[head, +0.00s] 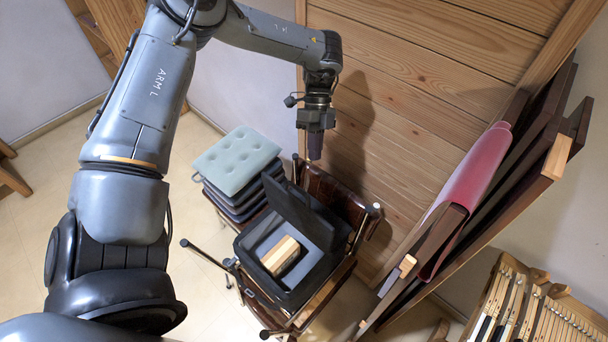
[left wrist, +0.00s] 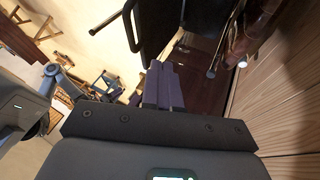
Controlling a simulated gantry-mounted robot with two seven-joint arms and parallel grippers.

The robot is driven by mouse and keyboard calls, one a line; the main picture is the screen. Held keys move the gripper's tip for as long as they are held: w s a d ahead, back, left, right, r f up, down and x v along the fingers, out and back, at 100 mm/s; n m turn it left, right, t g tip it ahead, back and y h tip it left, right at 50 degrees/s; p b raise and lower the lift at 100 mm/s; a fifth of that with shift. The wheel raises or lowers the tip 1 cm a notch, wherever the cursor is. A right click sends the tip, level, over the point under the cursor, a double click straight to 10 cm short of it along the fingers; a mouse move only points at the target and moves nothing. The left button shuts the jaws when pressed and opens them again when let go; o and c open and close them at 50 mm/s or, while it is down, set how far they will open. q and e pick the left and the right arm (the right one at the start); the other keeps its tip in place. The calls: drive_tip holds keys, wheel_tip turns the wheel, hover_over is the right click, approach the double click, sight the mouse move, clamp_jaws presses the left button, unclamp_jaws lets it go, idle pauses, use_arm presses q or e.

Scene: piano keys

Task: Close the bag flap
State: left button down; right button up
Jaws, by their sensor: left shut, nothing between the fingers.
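A black bag (head: 247,262) with a grey inside lies open on a dark wooden chair (head: 325,188) in the head view. Its flap (head: 298,212) is raised along the far side of the opening. A pale wooden block (head: 282,255) sits inside the bag. My left gripper (head: 315,153) points down above the chair's back, beyond the flap, and looks apart from it. Its purple fingers are shut and empty, and they also show in the left wrist view (left wrist: 163,85). In that view I cannot tell the flap from the dark shapes nearby. My right gripper is out of view.
A stack of cushions, pale green on top (head: 236,158), stands left of the bag. A wooden panel wall (head: 410,120) rises close behind the gripper. Dark boards with a pink cloth (head: 470,180) lean at the right. Piano keys (head: 560,325) are at lower right.

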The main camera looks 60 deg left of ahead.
use_arm(q)
drive_tip(key=s+d+f+p, duration=0.2)
drive_tip(key=s+d+f, duration=0.1)
drive_tip(key=s+f, duration=0.1)
drive_tip(key=shift+s+d+f, duration=0.2)
drive_tip(key=shift+s, duration=0.25)
